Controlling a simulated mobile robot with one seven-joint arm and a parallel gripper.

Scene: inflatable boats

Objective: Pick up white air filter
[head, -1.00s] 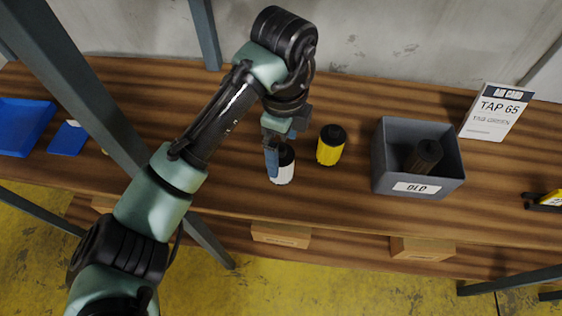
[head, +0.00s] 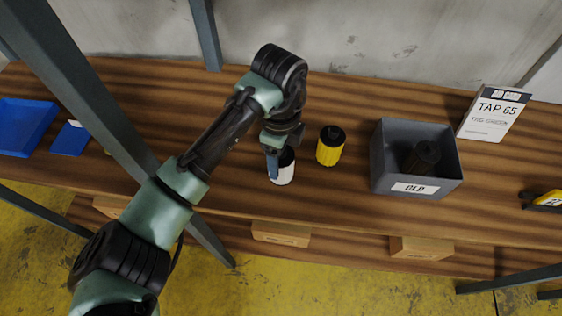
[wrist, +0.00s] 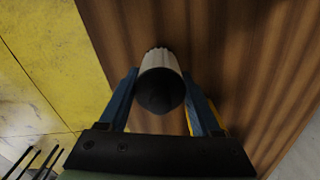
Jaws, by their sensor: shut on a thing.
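The white air filter (head: 284,172) is a white ribbed cylinder with a dark cap. It stands on the wooden shelf in the head view, partly hidden by my gripper. In the wrist view the white filter (wrist: 159,64) sits between the two blue fingers, its dark cap facing the camera. My gripper (head: 274,165) is shut on it, with one finger on each side (wrist: 160,95). I cannot tell whether the filter's base is clear of the shelf.
A yellow filter (head: 330,148) stands just right of the white one. A grey bin (head: 385,165) labelled OLD holds a dark filter (head: 425,155). A TAP 65 sign (head: 494,112) stands at the back right. Blue trays (head: 24,125) lie at the far left, behind a grey post.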

